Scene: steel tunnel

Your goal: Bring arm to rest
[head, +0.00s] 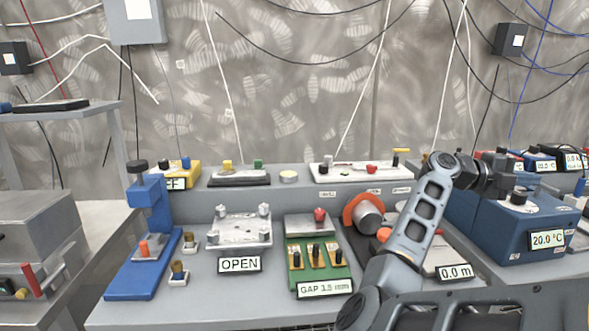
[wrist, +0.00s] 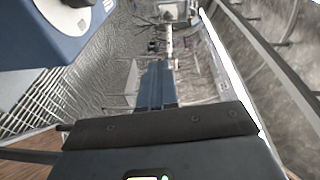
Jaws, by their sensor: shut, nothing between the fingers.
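My arm (head: 415,220) rises from the lower right of the head view, bends at a joint near the back of the bench and turns right. Its dark wrist end is beside and in front of the blue temperature box (head: 505,228), partly overlapping it in the picture. I cannot tell whether they touch. In the wrist view my gripper (wrist: 157,68) shows as two blue-grey fingers close together, shut and empty, pointing into open space along the tunnel. The fingertips are hard to make out in the head view.
The grey bench (head: 200,300) carries a blue press (head: 150,235), an OPEN sign (head: 239,265), a green gap fixture (head: 318,272) and an orange-collared cylinder (head: 368,213). A side table (head: 60,118) stands left. Cables hang on the wall behind.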

